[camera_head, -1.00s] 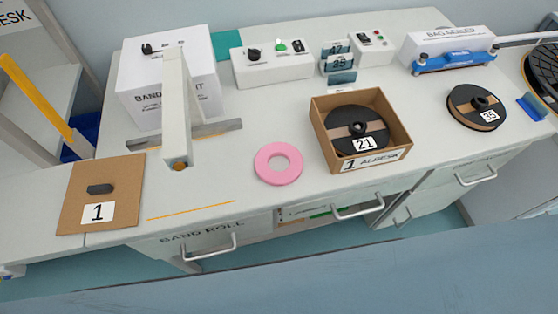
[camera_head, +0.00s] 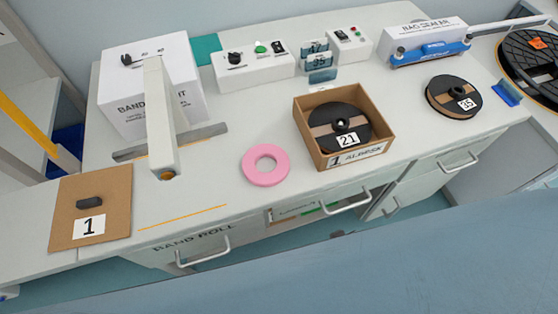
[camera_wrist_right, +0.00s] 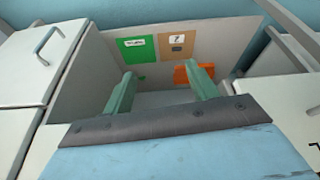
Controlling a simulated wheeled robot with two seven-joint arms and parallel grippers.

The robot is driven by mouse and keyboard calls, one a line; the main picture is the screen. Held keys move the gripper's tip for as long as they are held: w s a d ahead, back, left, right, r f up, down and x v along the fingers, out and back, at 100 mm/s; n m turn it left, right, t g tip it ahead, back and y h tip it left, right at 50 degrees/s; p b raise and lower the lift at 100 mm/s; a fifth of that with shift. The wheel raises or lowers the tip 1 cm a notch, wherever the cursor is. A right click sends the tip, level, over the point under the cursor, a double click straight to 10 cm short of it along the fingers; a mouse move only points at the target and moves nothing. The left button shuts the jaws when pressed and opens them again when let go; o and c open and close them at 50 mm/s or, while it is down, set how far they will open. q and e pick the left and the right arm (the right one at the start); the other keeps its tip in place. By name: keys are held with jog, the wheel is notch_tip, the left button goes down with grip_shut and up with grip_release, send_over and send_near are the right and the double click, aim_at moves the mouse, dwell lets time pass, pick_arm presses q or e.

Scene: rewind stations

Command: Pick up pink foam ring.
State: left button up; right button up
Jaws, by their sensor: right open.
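The pink foam ring (camera_head: 265,165) lies flat on the white bench top in the head view, between the band unit's arm and the cardboard box. Nothing touches it. My right gripper (camera_wrist_right: 160,88) shows in the right wrist view with its two green fingers apart and nothing between them. It faces a bin-like recess below the bench level, away from the ring. The ring does not show in the right wrist view. My left gripper is not in view.
A cardboard box (camera_head: 376,152) holding a black reel (camera_head: 359,119) stands right of the ring. The white band unit (camera_head: 150,88) and its arm (camera_head: 160,120) stand left. A cardboard sheet (camera_head: 65,222) marked 1 lies at the left. Another reel (camera_head: 452,92) lies farther right. Drawer handles (camera_head: 205,254) stick out in front.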

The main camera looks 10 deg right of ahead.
jog(key=w+a+r+t, duration=0.15)
jog(key=w+r, duration=0.25)
jog(key=r, duration=0.6)
jog(key=t+y+p, duration=0.1)
jog(key=t+y, duration=0.2)
jog(key=t, duration=0.3)
send_near(281, 157)
jog(key=w, duration=0.1)
jog(key=w+f+b, duration=0.1)
jog(key=shift+w+a+f+n, duration=0.1)
jog(key=shift+w+a+n, duration=0.15)
jog(key=shift+a+n, duration=0.15)
jog(key=x, duration=0.5)
jog(key=shift+w+f+b, duration=0.3)
jog(key=shift+b, duration=0.1)
jog(key=c, duration=1.1)
